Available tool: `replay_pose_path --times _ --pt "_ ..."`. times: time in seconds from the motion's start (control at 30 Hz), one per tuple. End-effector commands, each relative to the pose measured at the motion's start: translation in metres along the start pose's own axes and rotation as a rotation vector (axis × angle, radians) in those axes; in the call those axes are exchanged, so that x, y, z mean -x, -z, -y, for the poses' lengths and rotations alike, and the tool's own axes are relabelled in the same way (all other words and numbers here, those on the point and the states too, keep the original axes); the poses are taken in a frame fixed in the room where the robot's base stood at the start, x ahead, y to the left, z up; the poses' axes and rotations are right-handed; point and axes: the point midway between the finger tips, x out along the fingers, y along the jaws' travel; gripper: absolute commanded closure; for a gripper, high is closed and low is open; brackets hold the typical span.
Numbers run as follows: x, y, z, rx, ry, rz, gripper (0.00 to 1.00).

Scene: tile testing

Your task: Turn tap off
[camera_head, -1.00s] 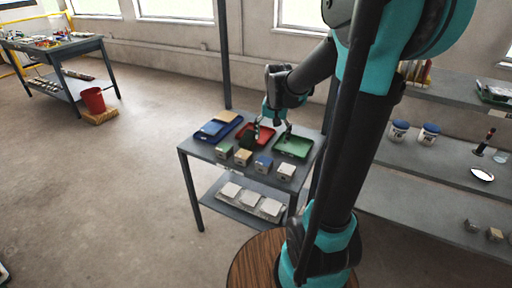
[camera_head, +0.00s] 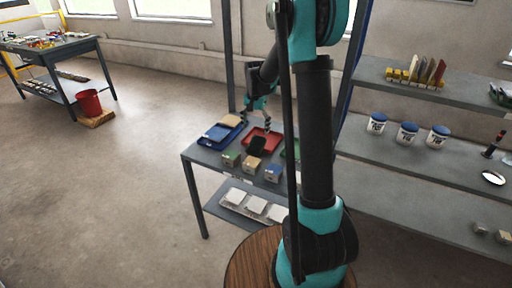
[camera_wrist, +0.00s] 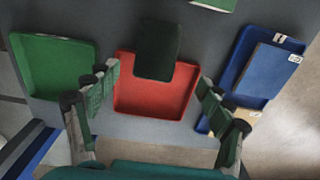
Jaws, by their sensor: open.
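No tap can be made out in either view. My gripper (camera_head: 259,120) is above the trays on the grey table (camera_head: 201,160), and its fingers are spread and empty in the wrist view (camera_wrist: 156,80). A red tray (camera_wrist: 130,92) lies below and between the fingers. A dark green, nearly black tile or block (camera_wrist: 157,50) rests at the tray's edge, apart from the fingers. It also shows in the head view (camera_head: 256,145).
A blue tray (camera_wrist: 262,90) with flat pieces and a green tray (camera_wrist: 55,65) flank the red one. Several small blocks (camera_head: 252,163) line the table's front. White tiles (camera_head: 256,204) lie below. Shelves with jars (camera_head: 407,133) stand right.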

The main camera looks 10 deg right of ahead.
Motion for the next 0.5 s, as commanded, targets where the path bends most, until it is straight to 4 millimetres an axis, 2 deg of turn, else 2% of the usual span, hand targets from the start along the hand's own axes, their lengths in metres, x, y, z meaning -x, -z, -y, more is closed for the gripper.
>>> replay_pose_path --times 0.1,0.2,0.5 --pt "-0.022 0.0 0.0 0.0 0.0 0.0 0.2" --pt "-0.034 0.0 0.0 0.0 0.0 0.0 0.2" --pt "-0.057 -0.002 -0.003 0.0 0.0 0.0 0.2"
